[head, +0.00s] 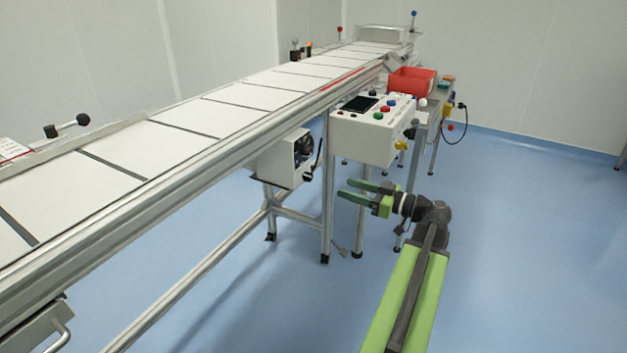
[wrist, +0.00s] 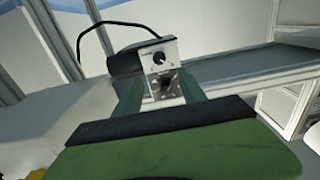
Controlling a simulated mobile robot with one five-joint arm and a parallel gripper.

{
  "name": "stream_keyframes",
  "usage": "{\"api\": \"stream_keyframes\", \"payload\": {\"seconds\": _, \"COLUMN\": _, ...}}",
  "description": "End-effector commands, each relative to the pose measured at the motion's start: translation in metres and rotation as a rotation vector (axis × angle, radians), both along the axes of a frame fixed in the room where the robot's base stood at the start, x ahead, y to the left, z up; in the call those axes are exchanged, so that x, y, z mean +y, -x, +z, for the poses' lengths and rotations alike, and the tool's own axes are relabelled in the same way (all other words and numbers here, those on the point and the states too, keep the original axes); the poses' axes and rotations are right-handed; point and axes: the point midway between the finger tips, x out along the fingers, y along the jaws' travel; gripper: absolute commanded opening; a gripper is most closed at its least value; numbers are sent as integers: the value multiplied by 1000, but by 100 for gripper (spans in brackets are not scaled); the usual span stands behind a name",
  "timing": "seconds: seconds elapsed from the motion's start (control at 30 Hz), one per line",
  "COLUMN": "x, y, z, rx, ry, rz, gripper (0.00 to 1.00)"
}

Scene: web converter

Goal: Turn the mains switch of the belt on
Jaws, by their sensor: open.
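The belt (head: 240,105) runs from the lower left to the far right. A pale drive box (head: 280,163) hangs under it, with a dark round part and a dark handle on its right side. My gripper (head: 343,191) is open and empty, its green fingers pointing left, to the right of that box. In the wrist view a small pale panel (wrist: 145,56) with a dark knob (wrist: 158,58) and a second dark knob (wrist: 160,82) shows between and beyond my fingers (wrist: 160,92). Any mains switch lettering is too small to read.
A control box (head: 362,140) with coloured buttons and a yellow part (head: 401,145) on its right stands beyond my gripper. A red bin (head: 411,80) sits farther back. Metal legs (head: 326,215) stand left of my gripper; the blue floor (head: 530,240) at right is clear.

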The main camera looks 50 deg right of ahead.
Motion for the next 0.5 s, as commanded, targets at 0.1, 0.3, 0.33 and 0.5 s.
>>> {"api": "stream_keyframes", "payload": {"seconds": 0.1, "x": 7, "y": -30, "z": 0, "rx": 1, "ry": -1, "rz": 2, "gripper": 48}}
{"api": "stream_keyframes", "payload": {"seconds": 0.3, "x": 18, "y": -78, "z": 0, "rx": 1, "ry": -1, "rz": 1, "gripper": 48}}
{"api": "stream_keyframes", "payload": {"seconds": 0.33, "x": 20, "y": -84, "z": 0, "rx": 1, "ry": -1, "rz": 0, "gripper": 48}}
{"api": "stream_keyframes", "payload": {"seconds": 0.5, "x": 26, "y": -111, "z": 0, "rx": 1, "ry": -1, "rz": -1, "gripper": 48}}
